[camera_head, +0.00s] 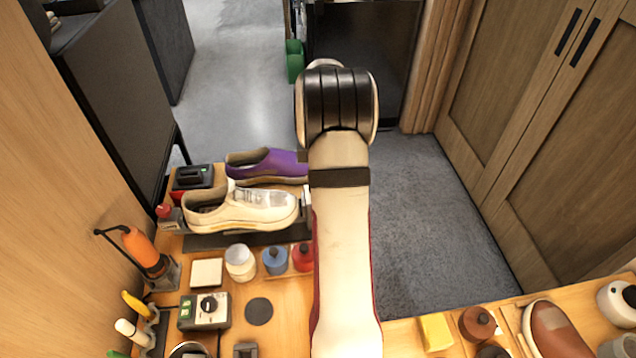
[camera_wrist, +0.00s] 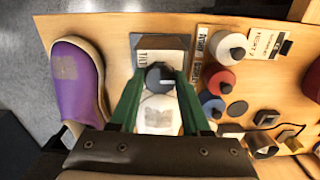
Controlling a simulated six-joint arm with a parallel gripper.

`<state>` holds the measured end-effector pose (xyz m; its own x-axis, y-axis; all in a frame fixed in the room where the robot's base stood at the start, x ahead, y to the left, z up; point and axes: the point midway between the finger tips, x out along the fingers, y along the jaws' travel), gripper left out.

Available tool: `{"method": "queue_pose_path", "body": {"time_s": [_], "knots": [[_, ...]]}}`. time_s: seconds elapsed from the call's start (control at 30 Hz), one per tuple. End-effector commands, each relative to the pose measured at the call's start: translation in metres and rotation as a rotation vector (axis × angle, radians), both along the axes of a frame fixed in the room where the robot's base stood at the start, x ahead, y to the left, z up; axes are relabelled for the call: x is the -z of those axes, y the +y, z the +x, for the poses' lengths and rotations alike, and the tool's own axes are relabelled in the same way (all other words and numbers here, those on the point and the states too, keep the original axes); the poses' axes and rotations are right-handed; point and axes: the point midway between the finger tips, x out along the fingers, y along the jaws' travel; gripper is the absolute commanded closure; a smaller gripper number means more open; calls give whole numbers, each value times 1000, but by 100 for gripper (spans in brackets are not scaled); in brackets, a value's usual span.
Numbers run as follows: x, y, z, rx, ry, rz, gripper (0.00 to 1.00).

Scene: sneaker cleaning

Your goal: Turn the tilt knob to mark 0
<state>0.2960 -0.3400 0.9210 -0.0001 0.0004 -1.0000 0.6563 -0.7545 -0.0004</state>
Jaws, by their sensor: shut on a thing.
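The tilt knob (camera_wrist: 155,76) is a round dark knob on a grey block with a white label (camera_wrist: 150,55) in the wrist view. The label's text is small; I cannot read any marks or tell which one the knob points to. A short pale line shows on the knob, pointing roughly right. My gripper (camera_wrist: 160,80) has its two green fingers on either side of the knob and is shut on it. In the head view my arm hides the knob and the gripper.
A cream shoe (camera_head: 240,208) rests on a dark stand, with a purple shoe (camera_head: 268,164) behind it. White, blue (camera_head: 275,260) and red (camera_head: 302,257) jars stand nearby. A grey box with a black dial (camera_head: 208,304) and an orange tool (camera_head: 142,247) stand at the left.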

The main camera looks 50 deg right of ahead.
Motion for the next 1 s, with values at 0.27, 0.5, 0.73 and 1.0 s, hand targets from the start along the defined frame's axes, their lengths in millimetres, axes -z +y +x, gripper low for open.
{"method": "queue_pose_path", "body": {"time_s": [0.27,0.5,0.73,1.0], "knots": [[0,0,0,4,0,0,35],[-5,0,0,5,-1,-1,35],[-31,-1,0,5,-2,-2,35],[-50,0,0,6,-1,-1,35]]}}
